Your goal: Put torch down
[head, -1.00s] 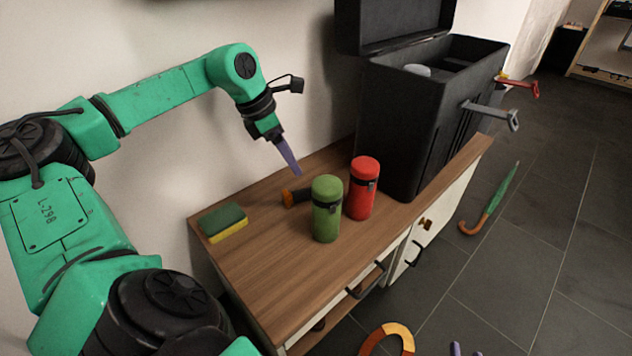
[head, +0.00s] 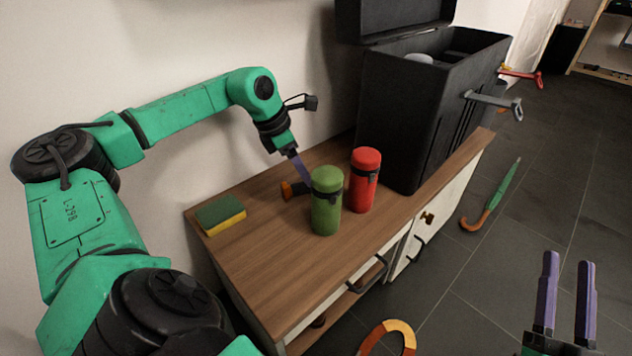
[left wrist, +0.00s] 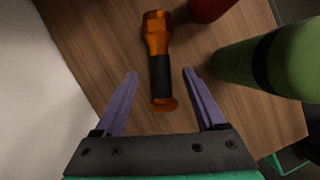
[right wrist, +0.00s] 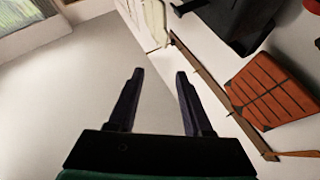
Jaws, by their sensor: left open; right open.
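The torch (left wrist: 160,65), orange with a black grip, lies on the wooden tabletop. In the left wrist view its rear end reaches between the parted fingers of my left gripper (left wrist: 151,100), which do not touch it. In the head view the torch (head: 290,190) is partly hidden behind the green flask (head: 326,205), and my left gripper (head: 300,168) is just above it, pointing down. My right gripper (head: 567,290) is open and empty at the lower right, over the floor. It also shows empty in the right wrist view (right wrist: 155,88).
The red flask (head: 364,180) stands close right of the green one. A sponge (head: 220,214) lies at the left end of the cabinet top (head: 270,260). A large black box (head: 400,120) stands at the back right. An umbrella (head: 495,200) is right of the cabinet. The front tabletop is clear.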

